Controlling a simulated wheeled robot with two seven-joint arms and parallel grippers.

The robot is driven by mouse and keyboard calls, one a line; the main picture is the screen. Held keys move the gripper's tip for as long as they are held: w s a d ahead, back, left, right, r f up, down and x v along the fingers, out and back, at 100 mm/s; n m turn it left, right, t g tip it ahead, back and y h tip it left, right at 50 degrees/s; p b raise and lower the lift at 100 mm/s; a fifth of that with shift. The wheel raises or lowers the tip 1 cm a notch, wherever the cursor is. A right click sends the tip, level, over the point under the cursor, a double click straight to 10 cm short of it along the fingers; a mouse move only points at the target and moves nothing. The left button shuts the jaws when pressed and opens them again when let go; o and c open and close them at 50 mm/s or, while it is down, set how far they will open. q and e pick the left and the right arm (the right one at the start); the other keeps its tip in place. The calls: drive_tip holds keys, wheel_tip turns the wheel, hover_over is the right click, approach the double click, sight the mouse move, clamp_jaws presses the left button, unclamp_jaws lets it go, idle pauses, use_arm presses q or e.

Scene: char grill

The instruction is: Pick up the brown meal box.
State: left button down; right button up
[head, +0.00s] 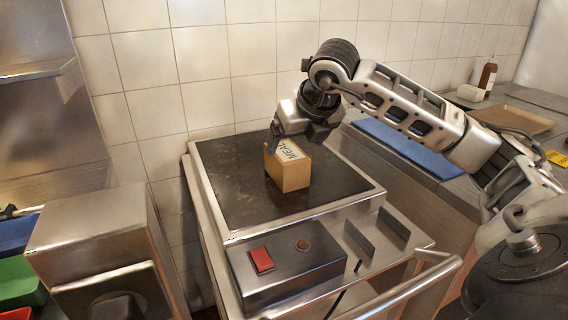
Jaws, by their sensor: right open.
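The brown meal box (291,174) stands upright on the dark flat plate of the grill (232,190). Its top bears a white label reading MEAL. My right gripper (277,146) is at the box's top and far left edge, coming down from above and behind. The gripper is open. A dark finger shows beside the box's left side; the other finger is hidden, so I cannot tell whether it touches the box. My left gripper is not in view.
A blue board (405,148), a brown tray (513,119) and a bottle (488,76) are on the right counter. A metal box (90,235) stands at left. The plate around the meal box is clear.

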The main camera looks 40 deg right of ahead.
sight(289, 153)
drive_tip(key=p+x, duration=0.1)
drive_tip(key=x, duration=0.8)
drive_tip(key=shift+w+a, duration=0.1)
drive_tip(key=shift+w, duration=0.05)
drive_tip(key=c, duration=1.1)
drive_tip(key=shift+c, duration=1.3)
drive_tip(key=shift+r, duration=0.15)
